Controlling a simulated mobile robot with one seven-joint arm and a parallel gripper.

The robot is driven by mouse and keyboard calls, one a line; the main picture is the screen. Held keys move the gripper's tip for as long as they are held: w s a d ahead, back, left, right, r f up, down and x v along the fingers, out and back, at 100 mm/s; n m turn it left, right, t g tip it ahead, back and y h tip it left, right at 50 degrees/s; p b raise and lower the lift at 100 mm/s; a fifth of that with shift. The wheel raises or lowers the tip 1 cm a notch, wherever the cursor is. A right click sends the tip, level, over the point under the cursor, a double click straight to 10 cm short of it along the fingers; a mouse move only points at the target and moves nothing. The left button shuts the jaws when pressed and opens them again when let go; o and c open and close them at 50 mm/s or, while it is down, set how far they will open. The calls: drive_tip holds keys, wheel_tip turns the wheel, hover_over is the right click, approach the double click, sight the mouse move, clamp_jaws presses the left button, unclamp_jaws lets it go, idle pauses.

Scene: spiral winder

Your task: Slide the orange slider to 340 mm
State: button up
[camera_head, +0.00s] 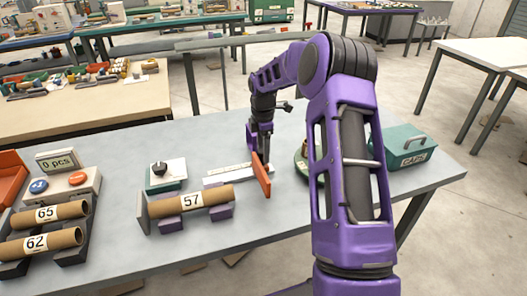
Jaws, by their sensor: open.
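The orange slider (261,174) is an upright flat plate at the right end of the winder on the grey table. A pale scale strip (228,174) runs left from it; its markings are too small to read. A brown cardboard tube labelled 57 (190,201) lies on purple supports in front of the strip, its right end a little left of the slider. My gripper (262,152) points down at the top of the slider, just behind it. Its fingers are open and partly hidden by the slider; I cannot tell whether they touch it.
A dial box (166,171) stands behind the tube. Tubes labelled 65 (47,214) and 62 (39,243) lie at left by a counter box (59,161). A green CAPS box (404,146) and a partly hidden round green object (301,168) are at right.

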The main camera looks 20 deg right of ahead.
wheel_tip(320, 180, up, 17)
drive_tip(key=p, duration=0.1)
drive_tip(key=shift+f+p, duration=0.2)
drive_tip(key=shift+p, duration=0.15)
